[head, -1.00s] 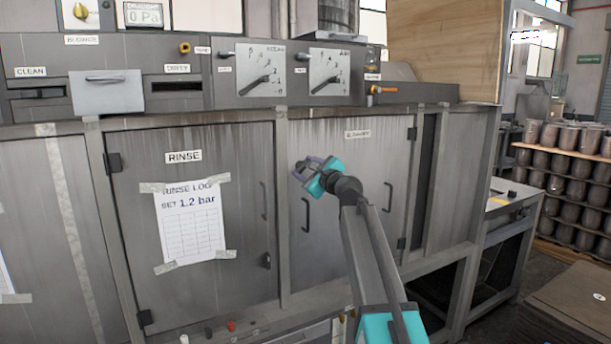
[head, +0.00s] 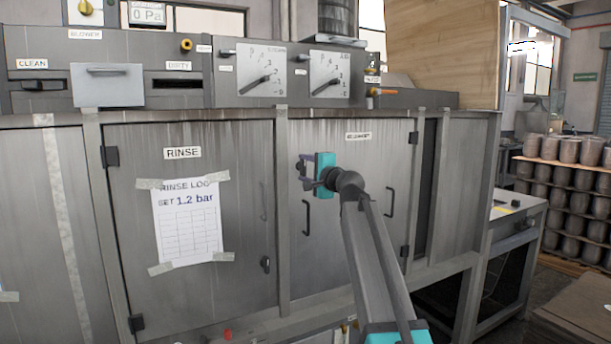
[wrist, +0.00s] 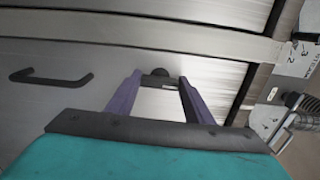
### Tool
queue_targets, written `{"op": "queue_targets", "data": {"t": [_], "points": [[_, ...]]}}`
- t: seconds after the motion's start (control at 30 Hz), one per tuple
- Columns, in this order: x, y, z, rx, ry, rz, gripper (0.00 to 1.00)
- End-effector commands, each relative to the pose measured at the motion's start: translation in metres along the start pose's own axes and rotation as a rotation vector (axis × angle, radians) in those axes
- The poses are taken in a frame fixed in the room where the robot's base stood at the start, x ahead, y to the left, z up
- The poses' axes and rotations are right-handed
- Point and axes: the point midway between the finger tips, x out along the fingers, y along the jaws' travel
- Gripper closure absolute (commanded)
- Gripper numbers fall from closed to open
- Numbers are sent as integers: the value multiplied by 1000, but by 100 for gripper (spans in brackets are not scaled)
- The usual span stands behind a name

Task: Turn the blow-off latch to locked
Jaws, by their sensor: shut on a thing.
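The blow-off door (head: 345,225) is grey, with a blurred label (head: 358,135) near its top. My gripper (head: 301,168), with purple fingers and a teal body, is at the door's upper left edge by the frame post. In the wrist view its fingers (wrist: 160,82) stand on either side of a small dark knob, the blow-off latch (wrist: 157,73). The gripper is shut on it. Most of the latch is hidden between the fingertips, and I cannot read its angle or any locked mark.
A black door handle (head: 306,217) is just below my gripper, and another handle (head: 390,202) is farther right. The rinse door (head: 130,230), with a taped log sheet (head: 190,222), is at the left. Gauges (head: 330,74) are above.

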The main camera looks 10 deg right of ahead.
Motion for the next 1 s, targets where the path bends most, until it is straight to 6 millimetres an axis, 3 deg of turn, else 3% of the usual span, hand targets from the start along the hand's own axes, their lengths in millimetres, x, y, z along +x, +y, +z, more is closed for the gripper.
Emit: {"op": "queue_targets", "data": {"t": [0.57,0.6,0.63,1.0], "points": [[0,0,2,-50,-4,2,76],[0,0,2,-50,-4,2,50],[0,0,2,-50,-4,2,45],[-1,0,1,-48,-1,1,45]]}}
